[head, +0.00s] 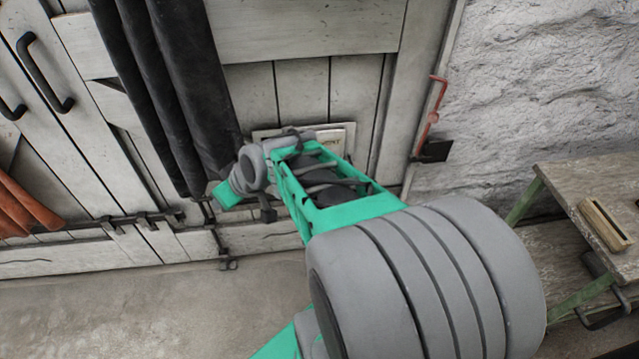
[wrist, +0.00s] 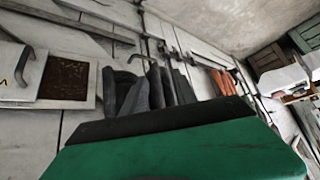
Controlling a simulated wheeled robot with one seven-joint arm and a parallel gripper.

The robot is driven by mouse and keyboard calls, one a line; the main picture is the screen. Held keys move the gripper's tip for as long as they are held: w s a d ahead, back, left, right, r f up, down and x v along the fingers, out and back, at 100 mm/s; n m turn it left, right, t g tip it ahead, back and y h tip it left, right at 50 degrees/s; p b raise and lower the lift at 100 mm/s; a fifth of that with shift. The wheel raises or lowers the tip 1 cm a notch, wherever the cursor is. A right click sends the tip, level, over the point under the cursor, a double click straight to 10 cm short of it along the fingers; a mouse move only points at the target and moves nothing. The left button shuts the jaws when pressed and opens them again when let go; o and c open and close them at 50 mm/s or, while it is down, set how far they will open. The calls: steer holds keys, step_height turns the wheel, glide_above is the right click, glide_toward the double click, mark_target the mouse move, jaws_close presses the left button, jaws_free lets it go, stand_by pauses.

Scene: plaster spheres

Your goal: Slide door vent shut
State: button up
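The door vent is set low in the pale plank door (head: 300,95). In the head view my arm covers most of it, and a light panel with partly hidden lettering (head: 336,140) shows behind the arm. In the wrist view, which looks upside down, the vent opening (wrist: 69,79) shows brown mesh in a pale frame. The pale sliding panel with a dark hooked handle (wrist: 12,72) sits left of the mesh, so the vent stands at least partly open. My gripper (head: 230,194) is left of the vent, apparently empty. Its green-and-dark end (wrist: 158,122) fills the lower wrist view; finger spacing is unclear.
Dark hanging covers (head: 180,85) are close by my gripper on the left. Orange ones (head: 25,205) hang farther left. A red-handled latch (head: 433,115) is on the right door frame. A workbench (head: 590,185) stands at right. The floor (head: 140,300) ahead is clear.

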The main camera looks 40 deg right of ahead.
steer(key=w+d+f+m+t+b, duration=0.1)
steer(key=w+d+f+t+b, duration=0.35)
steer(key=d+f+b, duration=0.65)
steer(key=s+d+f+m+t+h+b, duration=0.2)
steer(key=s+d+m+h+b, duration=0.15)
steer(key=d, duration=0.55)
steer(key=s+d+f+m+t+h+b, duration=0.25)
steer(key=d+h+b, duration=0.2)
steer(key=d, duration=0.35)
steer(key=shift+n+h, duration=0.3)
steer(key=p+x, duration=0.1)
steer(key=x, duration=0.6)
steer(key=shift+w+r, duration=0.1)
steer(key=shift+w, duration=0.2)
steer(key=shift+w+d, duration=0.15)
steer(key=shift+w, duration=0.15)
jaws_close()
